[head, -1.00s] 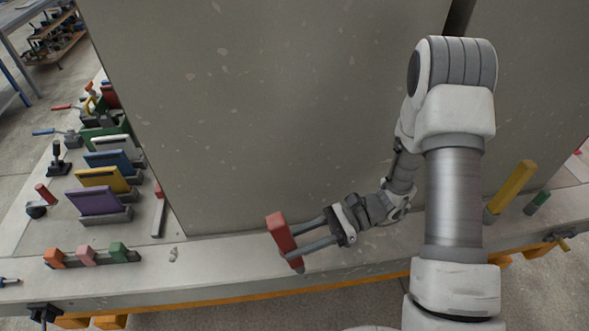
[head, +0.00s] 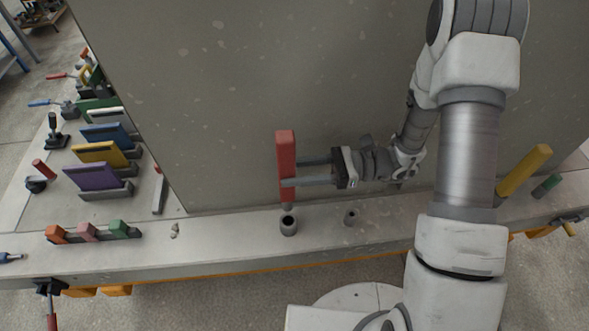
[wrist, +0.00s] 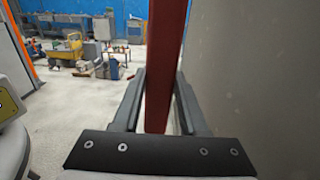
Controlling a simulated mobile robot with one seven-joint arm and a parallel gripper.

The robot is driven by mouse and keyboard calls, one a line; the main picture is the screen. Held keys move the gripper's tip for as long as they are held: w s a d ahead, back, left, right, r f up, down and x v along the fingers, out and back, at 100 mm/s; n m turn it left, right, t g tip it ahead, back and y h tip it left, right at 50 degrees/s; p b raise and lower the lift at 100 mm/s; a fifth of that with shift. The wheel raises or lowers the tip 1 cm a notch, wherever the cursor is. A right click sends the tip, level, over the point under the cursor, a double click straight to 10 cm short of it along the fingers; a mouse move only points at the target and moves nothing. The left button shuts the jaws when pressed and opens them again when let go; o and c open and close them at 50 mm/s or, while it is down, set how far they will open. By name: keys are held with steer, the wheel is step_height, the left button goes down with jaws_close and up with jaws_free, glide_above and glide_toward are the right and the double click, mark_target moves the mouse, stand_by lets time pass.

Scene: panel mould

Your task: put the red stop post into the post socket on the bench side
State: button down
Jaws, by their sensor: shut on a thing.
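The red stop post (head: 286,163) is upright, with a thin grey pin at its lower end. My gripper (head: 289,172) is shut on it from the right, and the post also shows between the fingers in the wrist view (wrist: 166,70). A grey post socket (head: 288,225) with a dark round opening stands on the bench side ledge. The pin's tip appears just above or behind the socket's opening; I cannot tell whether they touch.
A tall grey panel (head: 280,80) stands behind the post. Coloured blocks (head: 88,232) and several slotted plates (head: 97,176) are at the left. The ledge between has free room.

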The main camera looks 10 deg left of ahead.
steer(key=shift+f+b, duration=2.25)
steer(key=shift+f, duration=0.6)
steer(key=shift+f+b, duration=2.25)
steer(key=shift+f, duration=0.8)
steer(key=shift+c, duration=1.8)
jaws_free()
steer(key=b+v, duration=0.1)
steer(key=v, duration=1.5)
steer(key=shift+w+d, duration=0.2)
steer(key=shift+d, duration=0.1)
steer(key=shift+w+d, duration=0.1)
steer(key=shift+d, duration=0.3)
steer(key=shift+r, duration=0.15)
